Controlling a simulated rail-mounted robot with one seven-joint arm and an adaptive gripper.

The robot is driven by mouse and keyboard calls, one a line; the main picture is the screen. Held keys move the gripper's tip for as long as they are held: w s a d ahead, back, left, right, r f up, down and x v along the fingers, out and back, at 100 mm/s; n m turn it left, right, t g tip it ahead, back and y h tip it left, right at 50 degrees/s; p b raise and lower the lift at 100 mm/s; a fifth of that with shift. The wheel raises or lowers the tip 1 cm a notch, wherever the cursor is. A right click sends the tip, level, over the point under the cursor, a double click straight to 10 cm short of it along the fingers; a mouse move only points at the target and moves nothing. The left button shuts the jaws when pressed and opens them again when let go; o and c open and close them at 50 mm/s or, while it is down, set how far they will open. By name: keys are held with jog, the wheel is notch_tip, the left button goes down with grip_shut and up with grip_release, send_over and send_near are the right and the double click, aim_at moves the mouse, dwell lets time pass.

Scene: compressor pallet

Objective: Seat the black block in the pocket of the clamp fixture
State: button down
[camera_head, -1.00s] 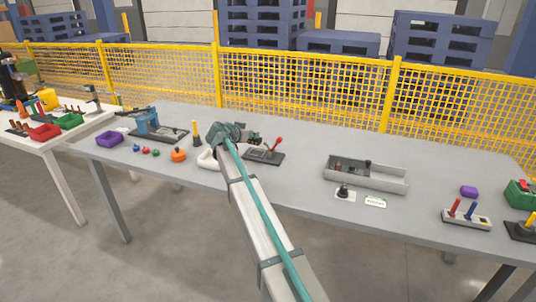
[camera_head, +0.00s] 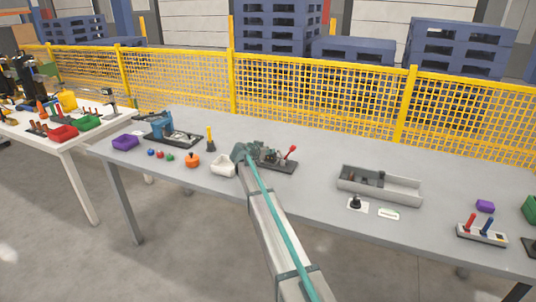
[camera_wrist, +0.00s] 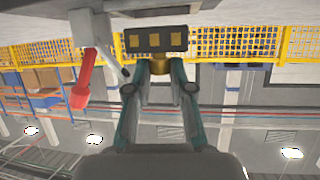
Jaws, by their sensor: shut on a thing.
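The clamp fixture (camera_head: 290,167) is a dark plate with a red-tipped lever, standing near the table's middle. My gripper (camera_head: 257,152) is at its left side, and my arm hides part of that side. In the wrist view my gripper (camera_wrist: 160,72) is shut on a brass-coloured stub of the black block (camera_wrist: 146,41). The fixture's red lever grip (camera_wrist: 84,80) and grey lever arm (camera_wrist: 92,30) are to the left of the block. The pocket is hidden, and I cannot tell whether the block touches the fixture.
A white open container (camera_head: 223,166) and an orange object (camera_head: 192,160) stand left of my arm, with a yellow-topped post (camera_head: 210,138) behind. A grey tray (camera_head: 400,187) is to the right. The table between fixture and tray is clear. A yellow fence (camera_head: 320,95) runs behind.

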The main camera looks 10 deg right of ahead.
jog(key=shift+f, duration=0.95)
jog(key=shift+f, duration=0.2)
jog(key=c, duration=1)
grip_release()
jog(key=shift+r, duration=0.1)
jog(key=shift+r, duration=0.2)
jog(key=b+v, duration=0.1)
jog(key=v, duration=1.1)
jog(key=shift+s+d+b, duration=0.1)
jog(key=shift+b, duration=0.3)
